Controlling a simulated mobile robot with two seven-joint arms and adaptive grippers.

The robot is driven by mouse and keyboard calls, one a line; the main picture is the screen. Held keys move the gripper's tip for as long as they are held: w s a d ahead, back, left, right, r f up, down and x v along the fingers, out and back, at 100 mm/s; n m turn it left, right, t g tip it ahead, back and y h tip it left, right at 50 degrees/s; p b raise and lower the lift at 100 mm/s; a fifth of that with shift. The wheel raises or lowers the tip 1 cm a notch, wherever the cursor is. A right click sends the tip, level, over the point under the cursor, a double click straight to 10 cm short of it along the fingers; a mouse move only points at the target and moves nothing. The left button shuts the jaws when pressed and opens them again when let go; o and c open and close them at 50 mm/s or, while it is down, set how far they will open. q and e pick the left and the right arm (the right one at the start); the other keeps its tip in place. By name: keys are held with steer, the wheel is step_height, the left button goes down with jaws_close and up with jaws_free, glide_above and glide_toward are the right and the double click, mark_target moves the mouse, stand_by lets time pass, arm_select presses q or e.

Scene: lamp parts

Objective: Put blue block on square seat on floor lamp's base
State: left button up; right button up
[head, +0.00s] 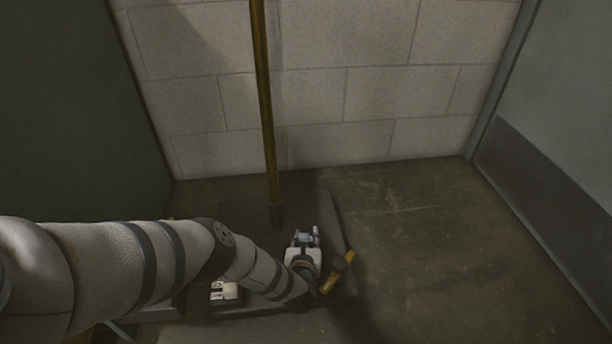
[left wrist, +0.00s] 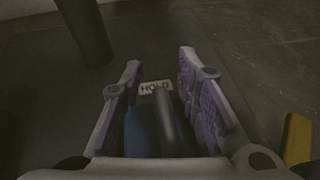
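The floor lamp's gold pole (head: 265,110) stands upright on its dark, flat base (head: 335,215) near the back wall; the pole's dark foot also shows in the left wrist view (left wrist: 85,35). My left gripper (head: 303,236) is low over the base, right of the pole, pointing down. In the left wrist view its fingers (left wrist: 160,75) are apart. The dark blue block (left wrist: 140,132) with a grey upright post (left wrist: 166,115) sits between them, with a gap by the left finger. A white "HOLD" label (left wrist: 155,87) lies just beyond; the seat itself is mostly hidden. My right gripper is in neither view.
An orange piece (head: 344,268) lies right of my gripper, with a dark round part beside it. A white labelled block (head: 226,291) lies left of it, partly behind my arm. Walls close the back and both sides. Floor at right (head: 440,250) is clear.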

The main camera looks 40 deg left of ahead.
arm_select(q)
steer(key=shift+r, duration=0.15)
steer(key=p+v, duration=0.6)
steer(key=v, duration=0.6)
